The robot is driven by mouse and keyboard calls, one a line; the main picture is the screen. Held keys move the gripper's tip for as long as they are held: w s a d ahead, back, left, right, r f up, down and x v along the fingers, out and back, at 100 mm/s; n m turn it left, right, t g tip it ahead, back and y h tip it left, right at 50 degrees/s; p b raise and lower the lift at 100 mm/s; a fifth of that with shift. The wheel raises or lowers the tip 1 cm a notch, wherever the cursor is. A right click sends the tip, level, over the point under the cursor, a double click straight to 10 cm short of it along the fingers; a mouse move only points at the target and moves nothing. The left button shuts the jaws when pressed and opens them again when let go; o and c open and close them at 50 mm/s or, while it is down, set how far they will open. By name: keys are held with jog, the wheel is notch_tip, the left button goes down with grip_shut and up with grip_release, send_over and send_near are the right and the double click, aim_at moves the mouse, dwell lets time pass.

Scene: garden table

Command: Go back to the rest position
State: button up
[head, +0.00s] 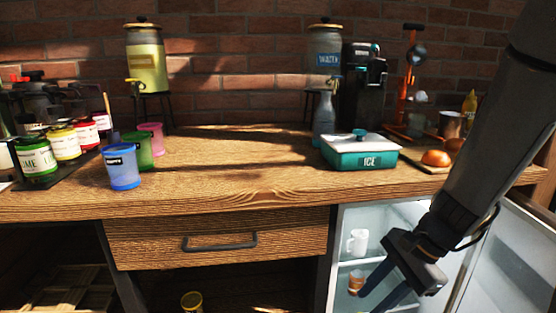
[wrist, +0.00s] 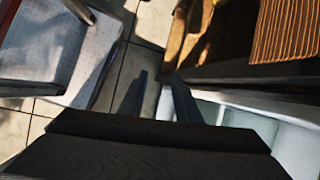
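My gripper (head: 368,302) hangs low at the right in the head view, in front of the open fridge (head: 345,222) under the table. Its fingers point down and left. In the wrist view the two dark fingers of my gripper (wrist: 158,88) stand apart with only floor tiles between them, so it is open and empty. My arm crosses the right side of the head view and hides part of the fridge.
The fridge door (head: 512,262) stands open at right, close to my arm. A white mug (head: 357,242) is inside. The wooden table (head: 240,185) carries a teal ICE box (head: 361,151), coloured cups (head: 122,168) at left and dispensers behind. The drawer (head: 215,243) is shut.

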jog(key=s+a+r+n+h, duration=0.5)
jog(key=s+a+r+n, duration=0.4)
jog(key=n, duration=0.8)
jog(key=d+r+m+p, duration=0.2)
jog(key=d+r+p, duration=0.5)
jog(key=p, duration=0.8)
jog(key=shift+s+d+r+m+g, duration=0.3)
jog(key=shift+s+d+r+g, duration=0.1)
jog(key=shift+r, duration=0.4)
